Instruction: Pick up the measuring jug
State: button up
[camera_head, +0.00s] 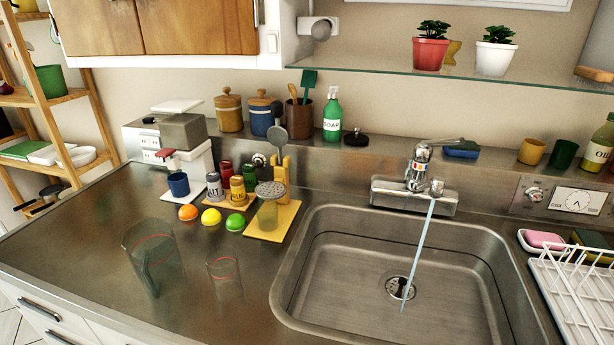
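A clear, see-through jug (152,262), which looks like the measuring jug, stands upright on the steel counter (95,240) at the lower left. A faint red line shows near its upper part. A smaller clear glass (225,282), also with a red mark, stands just to its right, with a small gap between them. Both are hard to make out against the shiny steel. My gripper is not in view, and nothing is seen touching the jug.
The sink (350,295) lies right of the glass, with water (418,250) running from the tap (420,175). Behind the jug are coloured balls (210,217), jars (237,190), a blue mug (178,184) and a board (271,225). Counter left of the jug is clear.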

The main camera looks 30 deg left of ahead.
aim_at(155, 264)
jog(key=u, duration=1.8)
jog(key=i+l+u, duration=0.1)
jog(key=u, duration=0.35)
